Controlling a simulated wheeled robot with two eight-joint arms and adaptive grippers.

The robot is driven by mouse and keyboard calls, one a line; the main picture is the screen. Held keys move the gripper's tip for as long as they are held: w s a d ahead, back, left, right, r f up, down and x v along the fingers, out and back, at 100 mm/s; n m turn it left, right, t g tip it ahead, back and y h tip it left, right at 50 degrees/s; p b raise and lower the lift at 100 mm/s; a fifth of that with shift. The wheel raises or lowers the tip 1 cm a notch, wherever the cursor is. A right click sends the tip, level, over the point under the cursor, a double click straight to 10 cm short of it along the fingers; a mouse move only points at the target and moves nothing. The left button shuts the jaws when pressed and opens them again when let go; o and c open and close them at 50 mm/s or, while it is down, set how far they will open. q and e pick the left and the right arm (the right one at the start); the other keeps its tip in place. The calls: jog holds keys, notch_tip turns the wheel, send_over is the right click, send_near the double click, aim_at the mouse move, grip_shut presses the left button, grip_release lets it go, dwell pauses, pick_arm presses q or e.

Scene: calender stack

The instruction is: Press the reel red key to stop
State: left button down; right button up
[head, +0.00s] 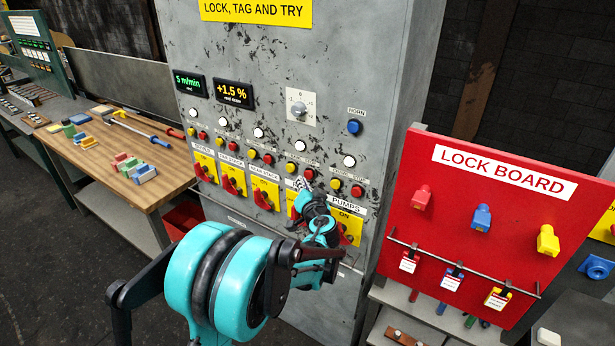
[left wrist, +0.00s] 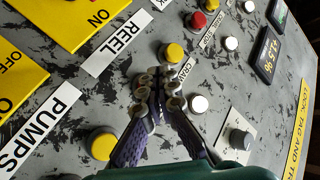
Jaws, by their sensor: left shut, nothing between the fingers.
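The reel red key (head: 310,173) is a small round red button on the grey control cabinet, beside the reel's yellow button (head: 290,166). My left gripper (head: 302,184) is shut and empty, with its tips at the panel just below and left of the red key. Whether they touch it I cannot tell. In the left wrist view the fingertips (left wrist: 160,86) lie between the reel's yellow button (left wrist: 173,53) and the pumps' yellow button (left wrist: 102,143), and the red key is hidden behind them. The REEL label (left wrist: 115,42) shows beside them. My right gripper is not in view.
The pumps' red button (head: 357,190) is close on the right, with a white lamp (head: 349,161) above it. Yellow-plated rotary switches (head: 234,181) line the panel below. A red lock board (head: 480,213) stands to the right and a wooden bench (head: 165,182) to the left.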

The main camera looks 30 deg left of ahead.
pick_arm(q)
jog(key=shift+s+a, duration=0.2)
jog(key=shift+s, duration=2.2)
jog(key=s+d+f+g+h+b, duration=0.1)
jog(key=s+d+f+h+b, duration=0.2)
jog(key=s+d+f, duration=0.2)
jog(key=s+d+f+g+h+b, duration=0.2)
jog(key=s+d+f+h+b, duration=0.1)
jog(key=s+d, duration=0.6)
jog(key=s+d+f+g+h+b, duration=0.2)
jog(key=s+d+f, duration=0.5)
jog(key=s, duration=0.5)
jog(key=h+b, duration=0.1)
jog(key=h, duration=0.1)
jog(key=shift+s+f+m+h, duration=0.25)
jog(key=shift+f+m+h, duration=0.15)
